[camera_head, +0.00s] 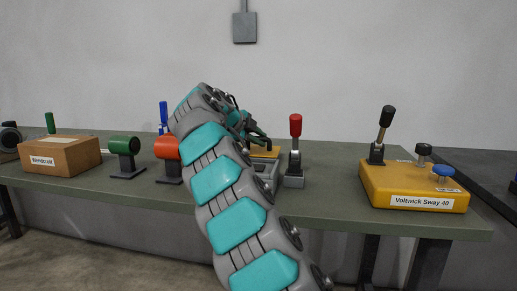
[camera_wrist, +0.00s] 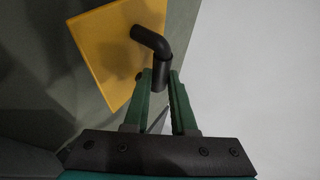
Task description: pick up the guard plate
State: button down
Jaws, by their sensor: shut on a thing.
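The guard plate (camera_wrist: 105,50) is a flat yellow plate with a bent black handle (camera_wrist: 152,42). In the wrist view it is at the upper left, above the green-grey bench top. My gripper (camera_wrist: 163,82) is shut on the free end of this black handle. In the head view my gripper (camera_head: 258,138) is beyond my arm, and a strip of the yellow plate (camera_head: 265,152) shows just below it, over a grey housing (camera_head: 266,170). My arm hides much of both. I cannot tell whether the plate touches the housing.
A red-knobbed lever (camera_head: 295,150) stands close right of the plate. Farther right is a yellow control box (camera_head: 410,187) with a black lever. Left are an orange roller (camera_head: 166,148), a green roller (camera_head: 124,147) and a cardboard box (camera_head: 60,155). The bench (camera_head: 330,195) is clear between lever and control box.

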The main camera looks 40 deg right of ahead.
aim_at(260, 151)
jog(key=shift+w+r, duration=0.1)
dwell(0.5)
jog(key=shift+w+a+r, duration=0.1)
jog(key=shift+r, duration=0.5)
notch_tip(260, 151, up, 9)
jog(key=p, duration=0.4)
jog(key=shift+s+f+p, duration=0.15)
jog(key=shift+s+p, duration=0.05)
jog(key=shift+p, duration=0.15)
